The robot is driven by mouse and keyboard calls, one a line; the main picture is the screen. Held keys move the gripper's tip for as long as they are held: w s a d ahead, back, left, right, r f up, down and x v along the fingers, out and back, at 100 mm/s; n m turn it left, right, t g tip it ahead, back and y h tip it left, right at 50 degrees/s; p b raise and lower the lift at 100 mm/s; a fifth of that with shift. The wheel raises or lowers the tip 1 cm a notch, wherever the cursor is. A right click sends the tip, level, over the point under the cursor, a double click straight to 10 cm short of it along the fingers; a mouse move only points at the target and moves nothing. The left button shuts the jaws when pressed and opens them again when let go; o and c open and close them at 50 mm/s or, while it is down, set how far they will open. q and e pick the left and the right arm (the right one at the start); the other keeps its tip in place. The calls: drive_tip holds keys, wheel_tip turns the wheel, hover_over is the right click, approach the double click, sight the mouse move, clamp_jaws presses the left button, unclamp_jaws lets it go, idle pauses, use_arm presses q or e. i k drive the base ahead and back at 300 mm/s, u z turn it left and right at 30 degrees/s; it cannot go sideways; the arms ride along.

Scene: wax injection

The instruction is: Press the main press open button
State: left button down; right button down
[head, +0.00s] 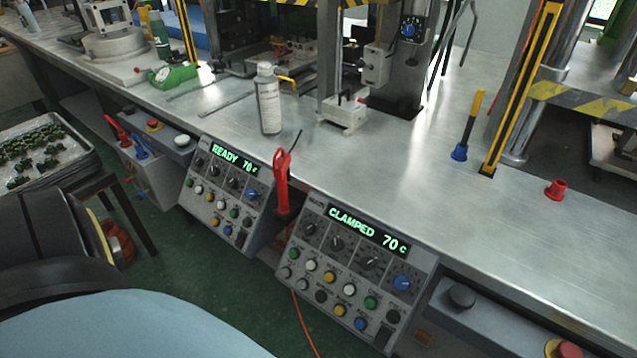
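The nearer control panel (352,275) hangs on the front of the bench, tilted toward me. Its green display (368,230) reads "CLAMPED 70 c". Below are dark knobs, one blue knob (403,282), and rows of white, yellow, green, blue and black buttons (340,309). A second panel (225,192) to its left has a display reading "READY 70 c" and similar buttons. The small labels are too small to read, so I cannot tell which button is the main press open button. Neither gripper is in view.
A red-handled tool (283,180) stands between the panels. A white spray can (268,98) is on the metal bench (440,195). A grey box with a black button (462,296) and red button (569,350) is at lower right. A tray of green parts (60,178) is left.

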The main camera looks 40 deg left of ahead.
sight(370, 304)
drive_tip(key=u, duration=1.1)
